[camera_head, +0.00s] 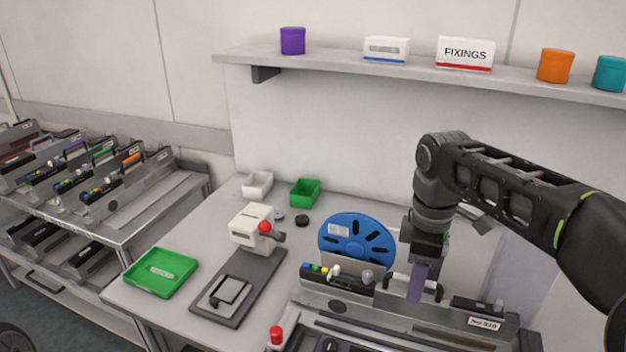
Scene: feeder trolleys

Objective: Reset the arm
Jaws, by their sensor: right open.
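My right arm comes in from the right, bent at the elbow, with its wrist pointing down. My right gripper (418,282) is open at the handle of a dark feeder (345,297) on the workbench, just right of the blue reel (356,240). A purple-grey piece shows at the fingertips; I cannot tell whether it is part of the gripper or of the feeder. The fingers are small here, and any contact with the handle is unclear. My left gripper is not in view.
A shelf (340,68) runs above. A feeder trolley (150,205) stands at left. Bare bench lies around the tray.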

